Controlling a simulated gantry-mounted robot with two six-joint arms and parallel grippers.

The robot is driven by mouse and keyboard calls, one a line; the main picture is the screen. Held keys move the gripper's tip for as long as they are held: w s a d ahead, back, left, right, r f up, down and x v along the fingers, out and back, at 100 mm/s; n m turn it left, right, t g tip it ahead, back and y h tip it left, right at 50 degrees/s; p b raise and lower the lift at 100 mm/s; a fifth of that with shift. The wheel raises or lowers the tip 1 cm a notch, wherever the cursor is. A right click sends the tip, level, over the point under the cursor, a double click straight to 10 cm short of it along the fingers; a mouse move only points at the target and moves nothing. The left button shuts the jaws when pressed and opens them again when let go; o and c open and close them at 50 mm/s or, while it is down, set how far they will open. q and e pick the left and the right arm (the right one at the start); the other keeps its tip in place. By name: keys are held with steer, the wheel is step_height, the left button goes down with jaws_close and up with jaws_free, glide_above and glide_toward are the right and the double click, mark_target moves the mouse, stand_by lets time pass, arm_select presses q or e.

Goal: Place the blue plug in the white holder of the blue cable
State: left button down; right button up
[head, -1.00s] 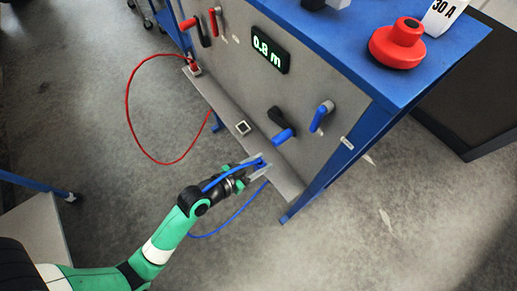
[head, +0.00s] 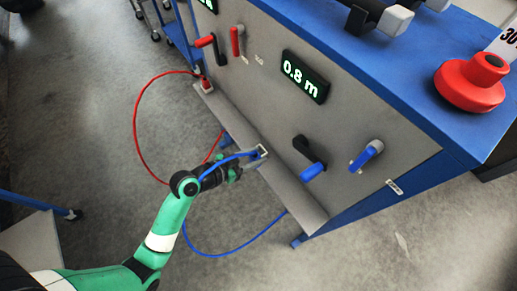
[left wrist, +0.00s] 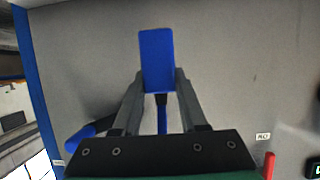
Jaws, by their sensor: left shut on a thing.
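My left gripper (head: 250,163) is at the ledge on the grey panel's lower edge, with its fingertips at the white square holder (head: 263,151). In the left wrist view the gripper (left wrist: 158,82) is shut on the blue plug (left wrist: 157,58), which sits between its two fingers. The blue cable (head: 222,166) runs back from the gripper, and a loop of it (head: 225,253) hangs below the ledge. In the head view the plug is mostly hidden by the fingers. I cannot tell whether it is inside the holder or just above it. My right gripper is not in view.
A red cable (head: 137,123) loops from a red plug (head: 205,84) at the ledge's far end. Blue-handled (head: 313,171) and red-handled levers (head: 235,41) stick out of the panel. A display (head: 305,76) reads 0.8 m. A red knob (head: 470,82) stands on the blue top.

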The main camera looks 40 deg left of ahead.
arm_select(q)
steer(key=w+a+f+b, duration=0.1)
steer(key=w+a+f, duration=0.1)
steer(key=w+a+f+b, duration=0.1)
steer(key=w+f+b, duration=0.1)
steer(key=w+f, duration=0.1)
steer(key=w+a+f+b, duration=0.2)
steer(key=shift+w+a+f, duration=0.15)
steer(key=shift+a+f, duration=0.15)
steer(key=shift+w+a+f, duration=0.1)
steer(key=shift+w+a, duration=0.05)
steer(key=shift+w, duration=0.05)
steer(key=f+b, duration=0.1)
steer(key=f, duration=0.1)
steer(key=f+b, duration=0.1)
steer(key=f, duration=0.1)
steer(key=shift+w+a, duration=0.1)
steer(key=shift+w, duration=0.1)
steer(key=shift+r, duration=0.15)
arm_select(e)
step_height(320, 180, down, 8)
arm_select(q)
steer(key=shift+b, duration=0.3)
steer(key=shift+c, duration=2.2)
jaws_free()
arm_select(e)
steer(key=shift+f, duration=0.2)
